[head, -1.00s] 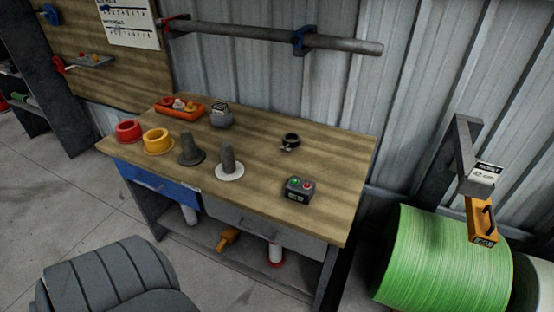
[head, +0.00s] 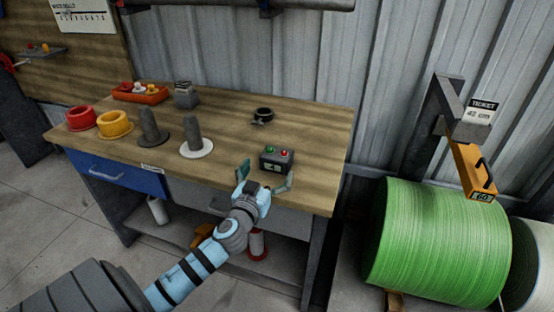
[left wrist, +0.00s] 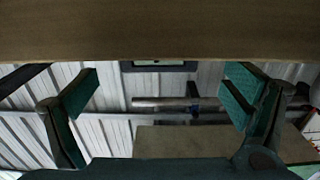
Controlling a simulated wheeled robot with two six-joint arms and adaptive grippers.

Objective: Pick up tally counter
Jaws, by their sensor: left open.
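The tally counter appears to be the small dark box (head: 276,160) with a green and a red button on top and a number display in front. It sits upright near the front right of the workbench (head: 318,150). My left gripper (head: 265,178) is open and empty just in front of it, fingers to either side in the picture; I see no contact. In the left wrist view the open fingers (left wrist: 163,92) flank a dark shape with a pale panel (left wrist: 160,66), probably the counter, mostly hidden behind the bench edge (left wrist: 160,45). My right gripper is out of view.
A dark ring-shaped object (head: 262,116) lies behind the counter. A green roll (head: 430,240) stands right of the bench.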

